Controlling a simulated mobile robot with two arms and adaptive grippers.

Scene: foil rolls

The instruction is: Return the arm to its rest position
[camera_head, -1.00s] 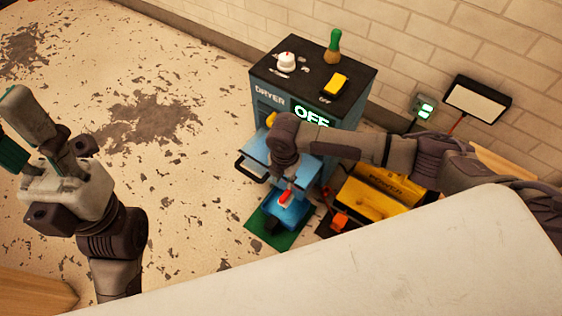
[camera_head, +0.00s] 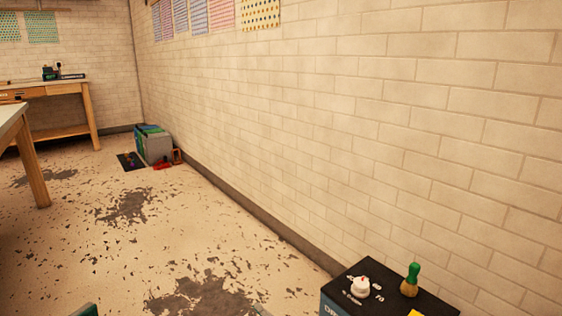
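Only a small teal tip (camera_head: 86,310), which looks like part of my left gripper, shows at the bottom edge left of the middle. A second small sliver shows at the bottom edge farther right; I cannot tell what it belongs to. The rest of the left gripper is cut off, so its opening is hidden. My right arm and gripper are out of the picture.
A brick wall (camera_head: 350,120) runs along the right. Stained floor (camera_head: 130,245) lies open at the left. A grey-and-green box (camera_head: 156,147) stands by the wall. A wooden table (camera_head: 70,88) stands far left, with another table edge (camera_head: 20,135) nearer.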

